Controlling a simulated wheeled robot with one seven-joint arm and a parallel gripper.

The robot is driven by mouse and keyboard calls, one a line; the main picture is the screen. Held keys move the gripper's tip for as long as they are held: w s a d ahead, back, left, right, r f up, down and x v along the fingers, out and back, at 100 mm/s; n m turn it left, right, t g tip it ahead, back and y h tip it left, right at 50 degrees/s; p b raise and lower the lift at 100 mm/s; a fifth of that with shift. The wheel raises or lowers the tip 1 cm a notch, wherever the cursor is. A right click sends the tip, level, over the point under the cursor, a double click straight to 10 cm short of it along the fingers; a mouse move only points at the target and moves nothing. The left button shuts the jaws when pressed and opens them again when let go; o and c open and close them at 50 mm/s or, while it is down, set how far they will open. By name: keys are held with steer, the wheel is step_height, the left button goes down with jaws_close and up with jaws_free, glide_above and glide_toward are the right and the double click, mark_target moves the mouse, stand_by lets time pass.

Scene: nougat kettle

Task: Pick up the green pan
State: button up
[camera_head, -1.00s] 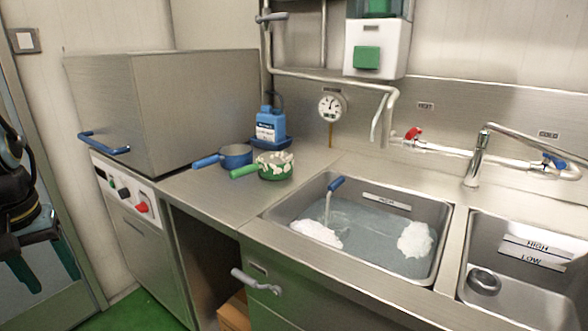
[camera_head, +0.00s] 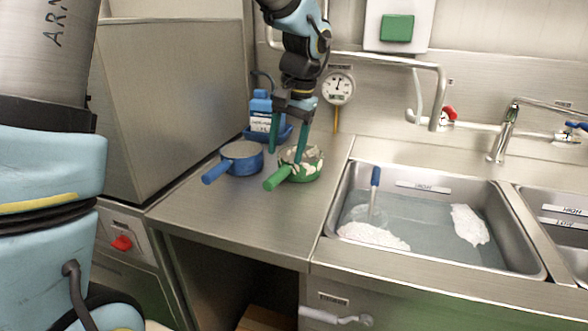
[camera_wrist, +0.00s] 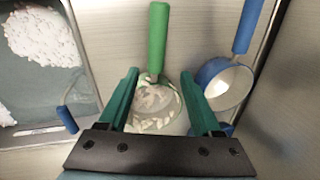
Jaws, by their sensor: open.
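The green pan (camera_head: 302,168) stands on the steel counter left of the sink, its green handle (camera_head: 278,178) pointing toward the front left. Whitish residue covers its inside. My gripper (camera_head: 288,150) points down at the pan from above, with its two green fingers apart and nothing held between them. In the wrist view, the green pan (camera_wrist: 155,105) shows between the fingers of my gripper (camera_wrist: 163,88), with its handle pointing up in the picture. Whether a finger touches the pan, I cannot tell.
A blue pan (camera_head: 242,158) stands close left of the green one. A blue bottle (camera_head: 262,110) stands behind in a blue tray (camera_head: 284,133). The water-filled sink (camera_head: 335,208) lies to the right, a large steel box (camera_head: 165,110) to the left. The front counter (camera_head: 240,215) is clear.

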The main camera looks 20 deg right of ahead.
mark_target(285, 166)
steer(key=shift+w+a+f+p, duration=0.15)
steer(key=shift+f+p, duration=0.2)
steer(key=shift+f, duration=1.25)
steer(key=shift+w+f+p, duration=0.1)
steer(key=shift+f+p, duration=0.25)
steer(key=shift+f, duration=1.2)
steer(key=shift+c, duration=0.2)
jaws_close()
